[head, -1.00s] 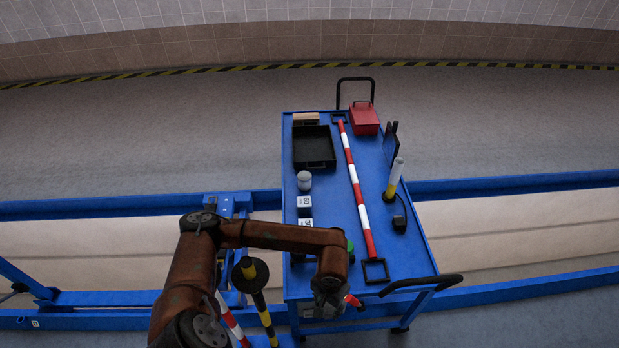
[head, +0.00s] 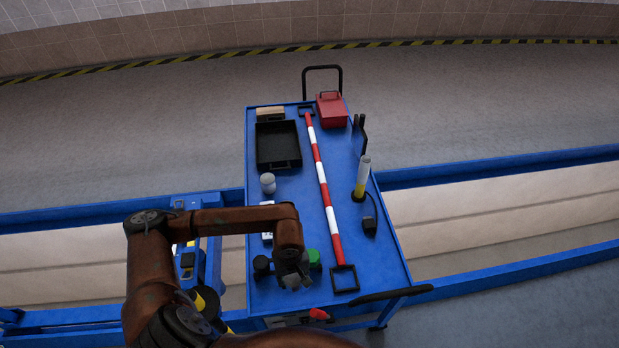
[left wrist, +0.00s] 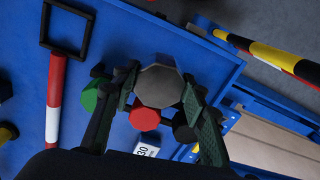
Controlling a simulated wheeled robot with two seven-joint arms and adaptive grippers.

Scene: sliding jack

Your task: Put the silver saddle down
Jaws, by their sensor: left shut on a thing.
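My left gripper (head: 293,278) is over the near end of the blue trolley top (head: 300,205). In the left wrist view its two dark fingers (left wrist: 158,92) are shut on the silver saddle (left wrist: 160,86), a grey many-sided piece. It is held between the fingertips above the blue top. I cannot tell whether it touches the surface. A green knob-like piece (left wrist: 90,98), a red one (left wrist: 145,118) and a dark one (left wrist: 183,132) stand close by. In the head view the gripper largely hides the saddle. My right gripper is not in view.
A red-and-white bar (head: 322,185) lies along the trolley, ending in a black square frame (head: 344,279). A white block (head: 267,236), a grey knobbed piece (head: 268,183), a black tray (head: 278,145), a red box (head: 331,110) and a yellow-white cylinder (head: 362,177) also stand there.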

